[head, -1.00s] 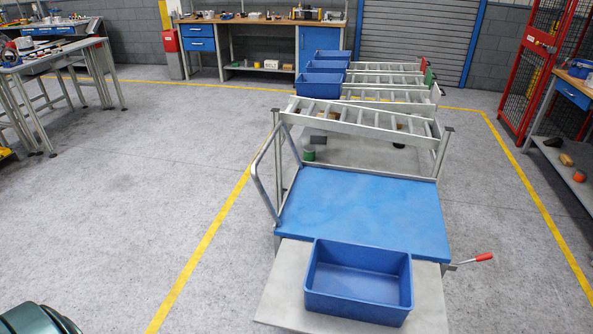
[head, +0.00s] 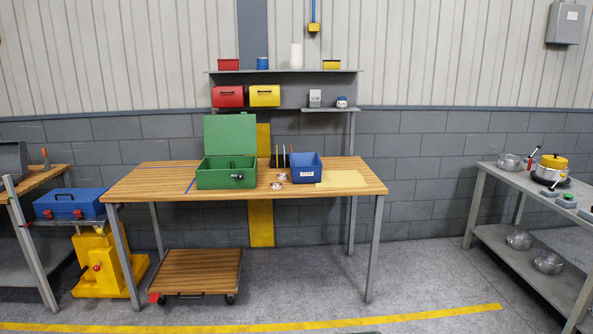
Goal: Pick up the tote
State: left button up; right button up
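The large blue totes from the earlier picture are out of view now. A smaller open blue bin with a white label (head: 305,173) stands on a wooden-topped workbench (head: 140,182), right of an open green case (head: 226,177). I cannot tell whether this bin is the tote. Neither my left nor my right gripper shows in the head view.
A low wooden cart (head: 200,270) stands under the workbench. A blue toolbox (head: 70,204) is at the left, above a yellow machine (head: 104,268). A grey table with pots (head: 505,174) stands at the right. The floor in front is clear.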

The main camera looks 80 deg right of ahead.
aim_at(305, 167)
jog(key=i, duration=0.4)
jog(key=z, duration=2.7)
